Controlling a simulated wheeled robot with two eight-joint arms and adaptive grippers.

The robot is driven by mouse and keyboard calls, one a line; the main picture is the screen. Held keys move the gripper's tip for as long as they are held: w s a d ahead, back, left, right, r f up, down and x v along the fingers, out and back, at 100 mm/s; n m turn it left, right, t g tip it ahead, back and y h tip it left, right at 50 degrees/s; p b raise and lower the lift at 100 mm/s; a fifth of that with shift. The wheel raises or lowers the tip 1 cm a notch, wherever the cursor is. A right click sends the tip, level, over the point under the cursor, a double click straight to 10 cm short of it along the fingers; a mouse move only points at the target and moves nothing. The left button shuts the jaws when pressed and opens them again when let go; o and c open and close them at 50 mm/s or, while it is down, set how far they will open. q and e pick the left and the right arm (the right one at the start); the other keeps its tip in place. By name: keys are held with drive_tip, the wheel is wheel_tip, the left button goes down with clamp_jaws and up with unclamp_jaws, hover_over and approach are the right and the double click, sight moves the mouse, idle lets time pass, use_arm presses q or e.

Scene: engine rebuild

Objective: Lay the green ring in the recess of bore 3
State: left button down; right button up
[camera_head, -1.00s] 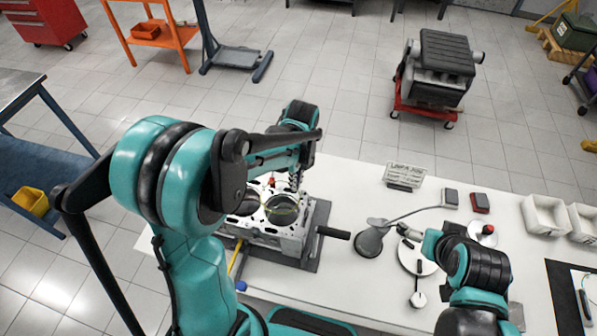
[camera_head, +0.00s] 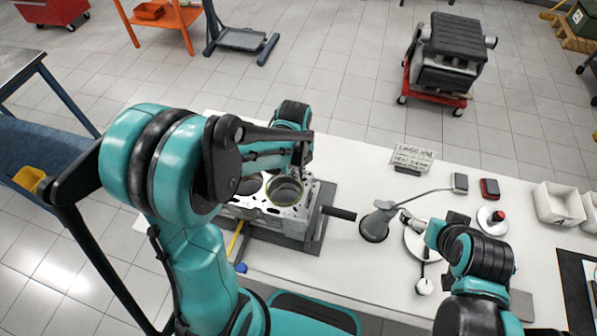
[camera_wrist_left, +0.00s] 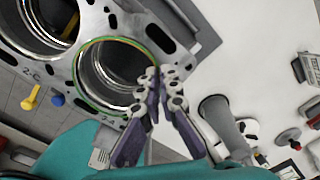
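Marks near the bores are small; one reads like 2-C.
Another open bore (camera_wrist_left: 40,20) is beside the ringed one.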

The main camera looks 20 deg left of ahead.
use_arm(q)
drive_tip(key=shift+f+b, duration=0.5)
idle(0.4)
idle(0.3)
drive_tip(key=c, duration=1.6)
unclamp_jaws()
drive_tip(key=shift+c, duration=0.2)
drive_tip(key=shift+r, duration=0.2)
wheel_tip(320, 180, up, 6)
drive_tip(key=p, duration=0.4)
drive_tip(key=shift+f, duration=0.15)
